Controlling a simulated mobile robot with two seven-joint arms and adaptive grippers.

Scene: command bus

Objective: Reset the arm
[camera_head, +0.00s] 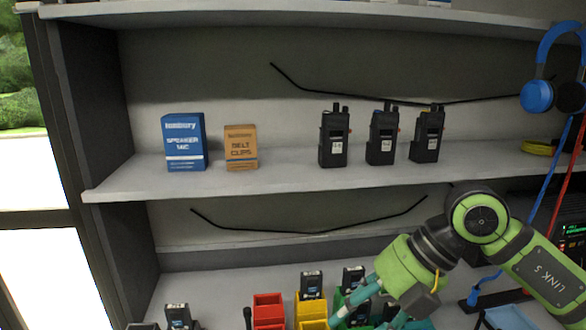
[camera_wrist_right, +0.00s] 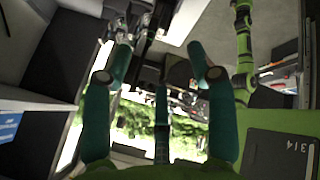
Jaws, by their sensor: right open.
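My right arm comes in from the right in the head view. Its gripper (camera_head: 368,308) has teal fingers that point down and left, in front of the lower shelf near the coloured bins. In the right wrist view the fingers of the right gripper (camera_wrist_right: 160,70) stand wide apart with nothing between them. My left gripper is not in the head view. A green arm link shows at the upper right of the wrist view, with no gripper that I can make out.
Three black radios (camera_head: 381,137), a blue box (camera_head: 184,143) and an orange box (camera_head: 241,148) stand on the middle shelf (camera_head: 290,180). Below are red bins (camera_head: 268,308), yellow bins (camera_head: 311,310) and more radios (camera_head: 177,316). Blue headphones (camera_head: 538,96) hang at the right.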

